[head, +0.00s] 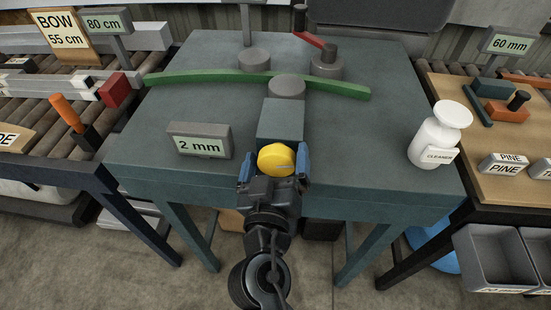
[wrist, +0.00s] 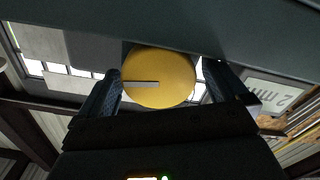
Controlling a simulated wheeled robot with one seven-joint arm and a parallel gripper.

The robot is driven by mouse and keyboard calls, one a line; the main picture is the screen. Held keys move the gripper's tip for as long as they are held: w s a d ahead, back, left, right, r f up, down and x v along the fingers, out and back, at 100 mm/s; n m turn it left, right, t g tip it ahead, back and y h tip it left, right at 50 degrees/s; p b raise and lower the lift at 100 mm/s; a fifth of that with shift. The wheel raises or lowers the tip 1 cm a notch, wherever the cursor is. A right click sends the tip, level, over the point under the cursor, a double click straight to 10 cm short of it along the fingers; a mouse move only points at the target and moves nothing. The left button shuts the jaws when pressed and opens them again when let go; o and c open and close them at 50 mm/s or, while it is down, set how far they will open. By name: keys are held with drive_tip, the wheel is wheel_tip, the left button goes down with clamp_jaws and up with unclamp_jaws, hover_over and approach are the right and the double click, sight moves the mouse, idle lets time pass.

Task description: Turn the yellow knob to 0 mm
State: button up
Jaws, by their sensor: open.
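The yellow knob (head: 276,158) sits on the front end of a grey-green block (head: 280,118) on the bench. In the wrist view the knob (wrist: 160,80) faces me, with a pale pointer line running from its middle to the left. My gripper (head: 274,168) is open, with one blue finger on each side of the knob. In the wrist view the fingers (wrist: 162,88) stand left and right of it; I cannot tell whether they touch it. A display (head: 198,142) left of the knob reads "2 mm".
A green curved strip (head: 210,74) lies across the bench (head: 345,150) against grey round posts. A white cleaner bottle (head: 439,135) stands at the right edge. A roller table (head: 55,130) is at left, and a wooden-topped table (head: 480,135) with blocks at right.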

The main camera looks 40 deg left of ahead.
sight(275, 166)
drive_tip(key=b+v, duration=0.1)
drive_tip(key=v, duration=0.5)
drive_tip(key=shift+s+d+f, duration=0.1)
drive_tip(key=shift+s, duration=0.1)
drive_tip(key=shift+s+d, duration=0.35)
drive_tip(key=shift+s, duration=0.25)
drive_tip(key=shift+b, duration=0.3)
